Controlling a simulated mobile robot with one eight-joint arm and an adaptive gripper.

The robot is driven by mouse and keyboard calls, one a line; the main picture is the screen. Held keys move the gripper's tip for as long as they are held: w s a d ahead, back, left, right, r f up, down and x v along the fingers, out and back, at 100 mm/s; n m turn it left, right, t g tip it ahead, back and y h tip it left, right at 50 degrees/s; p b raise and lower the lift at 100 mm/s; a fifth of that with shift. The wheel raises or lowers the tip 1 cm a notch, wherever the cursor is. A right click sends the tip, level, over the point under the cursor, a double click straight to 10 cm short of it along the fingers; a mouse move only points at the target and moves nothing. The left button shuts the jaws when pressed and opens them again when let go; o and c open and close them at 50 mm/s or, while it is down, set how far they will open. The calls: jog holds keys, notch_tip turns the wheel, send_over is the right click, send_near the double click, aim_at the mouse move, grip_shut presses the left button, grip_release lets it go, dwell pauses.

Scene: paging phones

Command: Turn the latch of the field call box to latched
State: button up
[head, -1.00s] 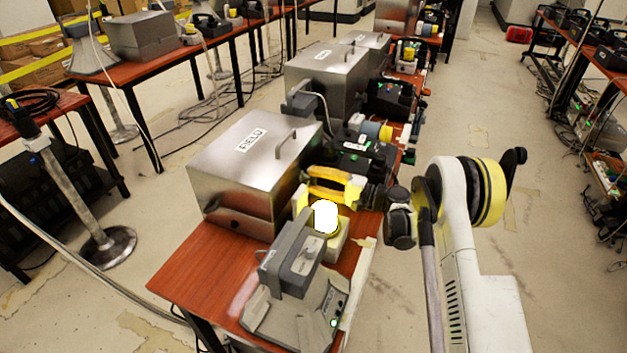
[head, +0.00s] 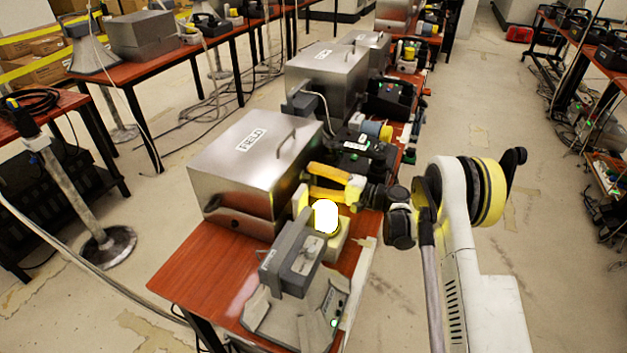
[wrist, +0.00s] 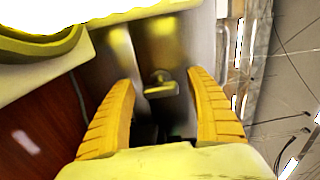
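The field call box (head: 234,172) is a metal box with a FIELD label and a lid handle, standing on the red-brown table. In the wrist view its metal face (wrist: 165,50) fills the middle, with the small latch (wrist: 160,85) on it, a short bar lying roughly level. My gripper (head: 312,182) is at the right side of the box, yellow fingers apart. In the wrist view my gripper (wrist: 160,108) is open, with the latch seen between the two fingers. Contact with the latch cannot be told. The fingers hide the latch in the head view.
A glowing white lamp (head: 326,216) on a pale base stands close to my gripper. A grey desk phone (head: 296,262) sits in front of it. A second metal box (head: 326,78) stands behind.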

jog(key=v, duration=1.2)
jog(key=s+r+h, duration=0.9)
jog(key=s+r, duration=0.1)
jog(key=r, duration=0.5)
jog(key=s+d+n+h, duration=0.2)
jog(key=s+d+h, duration=0.2)
jog(key=s, duration=0.8)
jog(key=s+d+n+t+h, duration=0.1)
jog(key=s+d+h, duration=0.3)
jog(key=s+d, duration=0.3)
jog(key=s, duration=0.5)
jog(key=shift+s+r+n, duration=0.2)
jog(key=shift+r+n, duration=0.15)
jog(key=shift+n, duration=0.05)
